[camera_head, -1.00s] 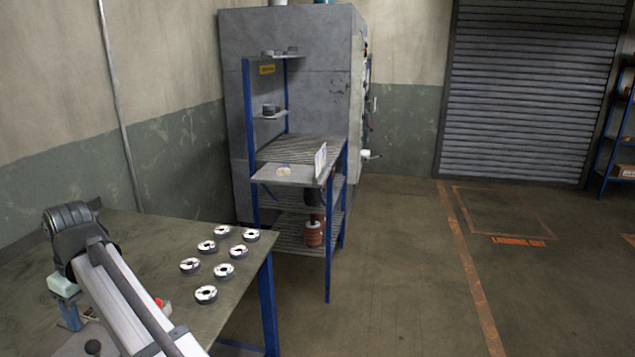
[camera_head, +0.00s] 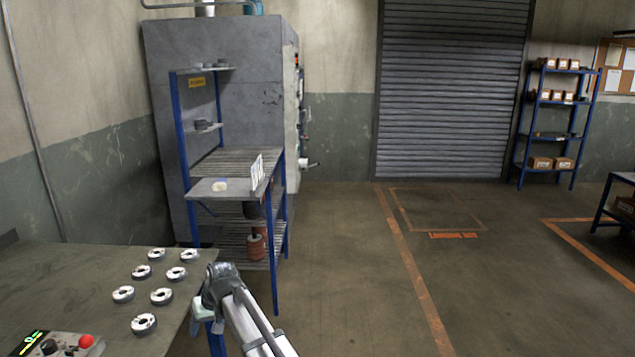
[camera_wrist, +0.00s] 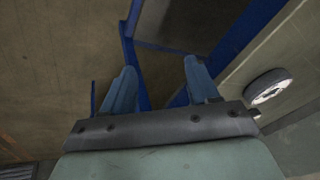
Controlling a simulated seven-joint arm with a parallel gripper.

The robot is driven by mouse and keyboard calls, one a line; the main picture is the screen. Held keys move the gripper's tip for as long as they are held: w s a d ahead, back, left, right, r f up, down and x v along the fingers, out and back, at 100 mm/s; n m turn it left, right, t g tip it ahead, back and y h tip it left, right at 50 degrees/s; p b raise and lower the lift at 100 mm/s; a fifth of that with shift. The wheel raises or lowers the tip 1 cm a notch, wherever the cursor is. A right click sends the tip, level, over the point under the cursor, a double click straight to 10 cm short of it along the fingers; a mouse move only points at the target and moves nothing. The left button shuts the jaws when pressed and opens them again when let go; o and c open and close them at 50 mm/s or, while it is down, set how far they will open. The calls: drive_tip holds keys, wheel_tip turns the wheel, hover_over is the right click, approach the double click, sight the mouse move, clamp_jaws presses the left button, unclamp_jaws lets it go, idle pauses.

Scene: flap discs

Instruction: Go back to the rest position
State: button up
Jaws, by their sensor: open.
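My gripper shows in the wrist view (camera_wrist: 160,85) with its two blue fingers apart and nothing between them. In the head view my arm reaches up from the bottom, its wrist bent at the right edge of the workbench (camera_head: 60,270). The fingers are mostly hidden there behind the wrist. Several flap discs (camera_head: 143,324), dark with white tops, lie in loose rows on the bench, left of my arm. One disc (camera_wrist: 268,86) also shows at the right of the wrist view.
A control box (camera_head: 60,345) with a red button sits at the bench's front left. A blue-legged rack (camera_head: 225,187) with wire shelves stands behind, before a grey cabinet (camera_head: 215,110). Open floor (camera_head: 350,270) lies to the right.

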drive_tip(key=s+d+f+m+g+h, duration=0.1)
drive_tip(key=s+d+f+m, duration=0.15)
drive_tip(key=d+f, duration=1.1)
drive_tip(key=s+d+f+m+h, duration=0.1)
drive_tip(key=s+d+f+m, duration=0.15)
drive_tip(key=d+f, duration=1.15)
drive_tip(key=s+d+f+m+g+h, duration=0.1)
drive_tip(key=s+d+f+g, duration=0.2)
drive_tip(key=s+d+f, duration=0.85)
drive_tip(key=s+d+f+g, duration=0.1)
drive_tip(key=s+d, duration=0.2)
drive_tip(key=s, duration=0.5)
drive_tip(key=s+d+f+g, duration=0.1)
drive_tip(key=s+d, duration=0.2)
drive_tip(key=s, duration=0.6)
drive_tip(key=s+d+f+g+h, duration=0.1)
drive_tip(key=s+d+f, duration=0.1)
drive_tip(key=s, duration=0.6)
drive_tip(key=shift+s+d+m+g, duration=0.25)
drive_tip(key=shift+d+m+g, duration=0.15)
drive_tip(key=shift+d, duration=0.3)
